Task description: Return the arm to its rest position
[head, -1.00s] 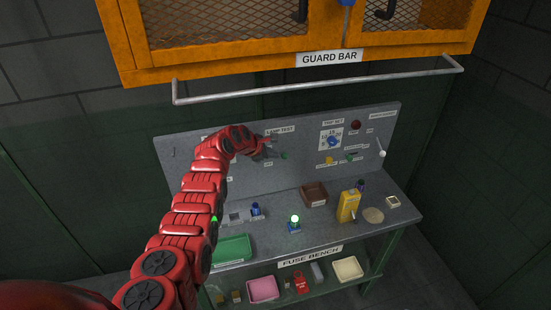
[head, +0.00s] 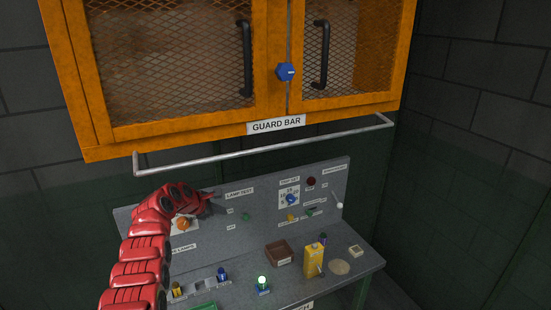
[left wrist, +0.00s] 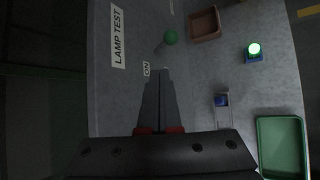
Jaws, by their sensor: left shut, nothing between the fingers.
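My left arm, red and segmented, comes in from the lower left of the head view and bends right at the bench's back panel (head: 262,217). My left gripper (head: 207,200) is shut and empty, in front of the panel and just left of the LAMP TEST label (head: 239,191). In the left wrist view its dark fingers (left wrist: 158,78) are together, close to the ON label (left wrist: 146,69). Whether the fingers touch the panel, I cannot tell. My right gripper is not in view.
The guard bar (head: 265,148) runs above the arm, beneath the orange cabinet (head: 190,128). The bench holds a lit green lamp (head: 263,283), a brown tray (head: 279,252) and a yellow container (head: 314,260). A green tray (left wrist: 282,146) shows in the left wrist view.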

